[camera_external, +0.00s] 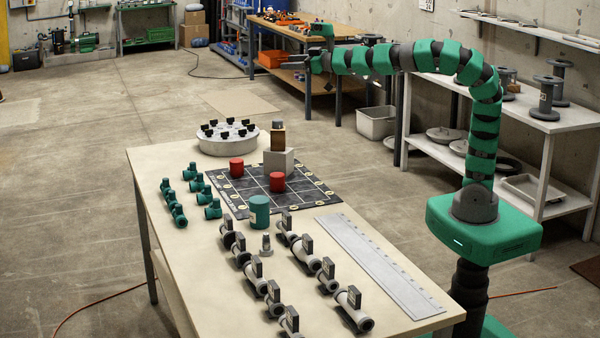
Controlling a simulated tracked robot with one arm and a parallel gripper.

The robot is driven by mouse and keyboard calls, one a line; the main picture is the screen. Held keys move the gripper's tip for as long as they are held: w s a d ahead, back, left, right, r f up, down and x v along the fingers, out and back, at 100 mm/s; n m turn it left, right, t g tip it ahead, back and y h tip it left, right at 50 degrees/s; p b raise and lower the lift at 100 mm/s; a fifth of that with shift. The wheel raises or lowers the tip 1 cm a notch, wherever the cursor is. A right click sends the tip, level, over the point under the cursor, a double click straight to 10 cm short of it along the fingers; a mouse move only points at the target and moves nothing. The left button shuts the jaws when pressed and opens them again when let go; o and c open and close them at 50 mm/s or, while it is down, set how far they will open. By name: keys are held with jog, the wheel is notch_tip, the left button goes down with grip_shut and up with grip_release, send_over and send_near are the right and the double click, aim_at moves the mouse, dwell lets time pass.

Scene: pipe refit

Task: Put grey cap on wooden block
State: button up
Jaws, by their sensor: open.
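A small brown block (278,141), which looks like the wooden block, stands on a pale grey cube (278,163) at the back of the dark grid mat. A small grey piece (278,126), which looks like the grey cap, sits on top of the brown block. The stack looks upright; fine alignment is too small to tell. My gripper (318,47) is open and appears empty, raised high above and beyond the table's back right, well apart from the stack.
The dark grid mat (310,193) also holds two red cylinders (236,168) and a teal cylinder (259,212). A round white tray (227,146) with black knobs stands behind. Teal fittings (178,213) are at left, several grey pipe valves (302,255) in front, a metal ruler (378,265) at right.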

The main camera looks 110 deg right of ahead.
jog(key=a+r+n+t+y, duration=0.1)
jog(key=a+r, duration=0.4)
jog(key=a, duration=0.3)
jog(key=a+r+n+t+y, duration=0.1)
jog(key=a+r+y, duration=0.1)
jog(key=a+r, duration=0.45)
jog(key=s+a+r+n+y, duration=0.2)
jog(key=s+a+y, duration=0.1)
jog(key=a, duration=0.7)
jog(key=s+a+r+n+y, duration=0.2)
jog(key=s+a+y, duration=0.2)
jog(key=a, duration=0.6)
jog(key=shift+s+y, duration=0.2)
jog(key=shift+y, duration=0.3)
